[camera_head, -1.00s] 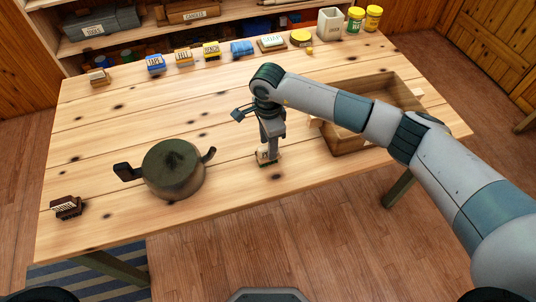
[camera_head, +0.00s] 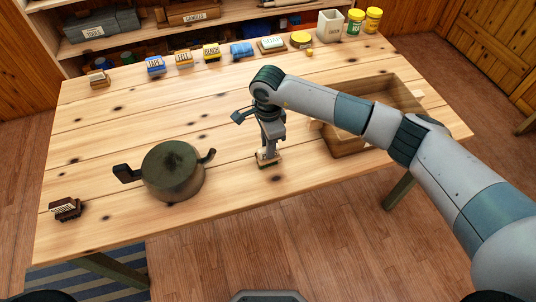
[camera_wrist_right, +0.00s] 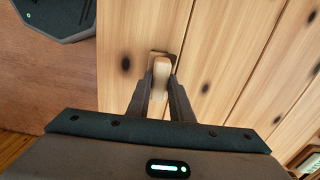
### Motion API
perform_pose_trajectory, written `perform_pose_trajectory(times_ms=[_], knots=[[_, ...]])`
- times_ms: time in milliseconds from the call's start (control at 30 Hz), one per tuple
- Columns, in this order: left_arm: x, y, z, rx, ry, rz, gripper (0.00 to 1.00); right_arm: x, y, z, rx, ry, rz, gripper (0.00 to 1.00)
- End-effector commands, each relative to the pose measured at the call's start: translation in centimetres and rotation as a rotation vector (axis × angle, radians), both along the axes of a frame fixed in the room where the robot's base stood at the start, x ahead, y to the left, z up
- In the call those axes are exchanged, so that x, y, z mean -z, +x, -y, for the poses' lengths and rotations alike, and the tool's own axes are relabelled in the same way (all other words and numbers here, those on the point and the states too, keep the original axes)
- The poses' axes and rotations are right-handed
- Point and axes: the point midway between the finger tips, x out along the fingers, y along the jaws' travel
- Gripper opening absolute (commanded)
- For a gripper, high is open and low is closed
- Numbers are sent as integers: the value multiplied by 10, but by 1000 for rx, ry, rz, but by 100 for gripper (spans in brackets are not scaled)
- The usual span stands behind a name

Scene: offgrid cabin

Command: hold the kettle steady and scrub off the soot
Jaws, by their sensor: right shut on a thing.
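The kettle (camera_head: 173,172) is a round, dark green-brown pot with dark, sooty patches and two dark handles. It stands upright on the left part of the table. My right gripper (camera_head: 268,147) points down to the right of the kettle, apart from it. It is shut on a small scrubber-like block (camera_head: 269,160), pale with a dark base, at the table's front middle. In the right wrist view the block's pale wooden grip (camera_wrist_right: 160,77) sits between the fingers. I cannot tell whether its base touches the table. My left gripper is out of view.
A dark bristled brush (camera_head: 66,208) lies at the table's left front. An open wooden crate (camera_head: 345,143) stands at right, partly behind my right arm. Several small labelled boxes and jars line the back edge. The table (camera_head: 150,105) is clear behind the kettle.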

Motion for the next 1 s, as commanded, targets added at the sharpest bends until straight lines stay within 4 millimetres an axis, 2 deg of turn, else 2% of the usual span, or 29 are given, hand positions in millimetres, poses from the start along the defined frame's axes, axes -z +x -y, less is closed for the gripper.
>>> perform_pose_trajectory(times_ms=[800, 1000], knots=[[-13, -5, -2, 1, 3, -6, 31, -52, 1, 0, 0, 0, 2, 0], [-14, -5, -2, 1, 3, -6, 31, -59, 0, 0, 0, 0, 0, 0]])
